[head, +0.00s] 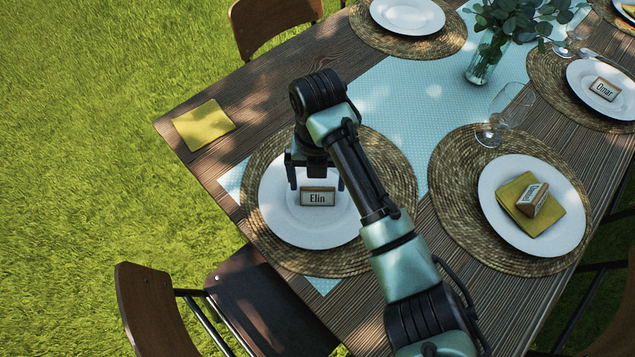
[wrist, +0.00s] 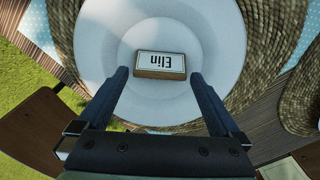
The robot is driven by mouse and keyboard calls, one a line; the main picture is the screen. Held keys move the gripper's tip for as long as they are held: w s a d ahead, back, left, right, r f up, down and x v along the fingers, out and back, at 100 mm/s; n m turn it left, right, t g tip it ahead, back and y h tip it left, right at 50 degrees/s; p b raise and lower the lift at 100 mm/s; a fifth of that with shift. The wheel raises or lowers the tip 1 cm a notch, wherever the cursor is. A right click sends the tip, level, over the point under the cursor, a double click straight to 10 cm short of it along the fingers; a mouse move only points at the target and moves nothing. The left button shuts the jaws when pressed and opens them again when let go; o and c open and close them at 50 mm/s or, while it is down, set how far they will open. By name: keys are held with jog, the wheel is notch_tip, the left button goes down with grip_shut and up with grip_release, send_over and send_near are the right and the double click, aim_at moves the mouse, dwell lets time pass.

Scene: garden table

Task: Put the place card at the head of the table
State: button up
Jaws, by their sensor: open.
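A place card (head: 318,197) reading "Elin" stands on the white plate (head: 283,228) on a woven mat at the table's end. It also shows in the wrist view (wrist: 161,65), upside down on the plate. My gripper (head: 316,184) is over this plate with its fingers apart, empty. In the wrist view its fingertips (wrist: 158,74) lie to either side of the card, with space between each finger and the card. From these views I cannot tell the height of the fingertips above the plate.
A second card (head: 533,199) lies tilted on a yellow napkin on the right plate. A card reading "Omar" (head: 604,89) is on the far right plate. A wine glass (head: 508,106) and a leafy vase (head: 486,58) stand beyond my arm. A yellow napkin (head: 204,125) lies at the left corner.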

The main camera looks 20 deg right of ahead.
notch_tip(320, 180, up, 10)
jog(key=p, duration=0.2)
jog(key=shift+f, duration=0.15)
jog(key=w+a+r+m+t+y, duration=0.1)
jog(key=w+a+r+m+t, duration=0.55)
jog(key=w+a+r, duration=0.3)
jog(key=w+a+r+m+t+y, duration=0.1)
jog(key=w+a+r+m+t, duration=0.2)
jog(key=r, duration=0.6)
jog(key=w+a+r+m+t+y, duration=0.1)
jog(key=a+r+m+t, duration=0.3)
jog(key=r, duration=0.5)
jog(key=s+r+m+t, duration=0.4)
jog(key=r, duration=0.4)
jog(key=s+r+m+t, duration=0.3)
jog(key=r+m+t, duration=0.15)
jog(key=r, duration=0.35)
jog(key=s+d+r+m+t+h, duration=0.2)
jog(key=s+r+m+t, duration=0.3)
jog(key=s+r+m, duration=0.4)
jog(key=s+h, duration=0.1)
jog(key=s, duration=0.2)
jog(key=shift+d+r, duration=0.15)
jog(key=shift+r, duration=0.15)
